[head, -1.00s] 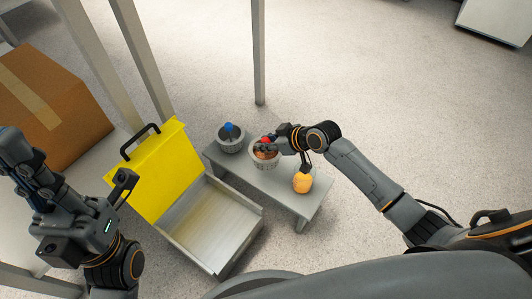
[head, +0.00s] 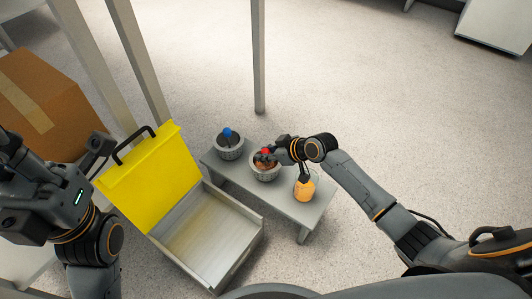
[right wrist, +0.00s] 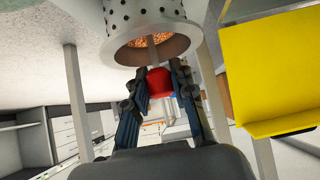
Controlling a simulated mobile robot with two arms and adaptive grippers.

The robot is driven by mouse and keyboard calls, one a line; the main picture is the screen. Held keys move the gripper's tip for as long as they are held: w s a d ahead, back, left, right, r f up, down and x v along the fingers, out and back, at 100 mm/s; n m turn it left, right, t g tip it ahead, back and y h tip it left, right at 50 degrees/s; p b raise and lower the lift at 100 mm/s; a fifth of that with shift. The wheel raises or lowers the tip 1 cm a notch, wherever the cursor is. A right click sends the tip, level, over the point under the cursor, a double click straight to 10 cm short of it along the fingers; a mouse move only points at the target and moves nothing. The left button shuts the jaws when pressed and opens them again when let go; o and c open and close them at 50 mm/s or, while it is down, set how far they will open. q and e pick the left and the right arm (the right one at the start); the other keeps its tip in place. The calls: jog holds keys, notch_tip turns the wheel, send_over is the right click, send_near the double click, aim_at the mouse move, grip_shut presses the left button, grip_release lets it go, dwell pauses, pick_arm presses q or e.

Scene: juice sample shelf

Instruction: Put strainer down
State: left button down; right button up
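The red-knobbed strainer is a pale perforated cup (head: 265,174) at the low bench, with orange-brown matter inside and a red knob (head: 265,151) on a stem. The right wrist view shows its holed wall (right wrist: 150,15) and the red knob (right wrist: 160,84). My right gripper (head: 275,153) is at the knob; its two fingers close on it from both sides. Whether the cup's base touches the bench is hard to tell. My left gripper (head: 101,145) is near the yellow lid, apart from the strainer; its finger gap is unclear.
A similar cup (head: 230,152) with a blue knob stands at the bench's left end. An orange-filled glass (head: 304,190) stands at the right on the grey bench (head: 284,205). An open metal box (head: 215,240) with a yellow lid (head: 160,178) is in front. A cardboard box (head: 45,110) lies left.

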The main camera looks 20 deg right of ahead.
jog(key=o, duration=0.4)
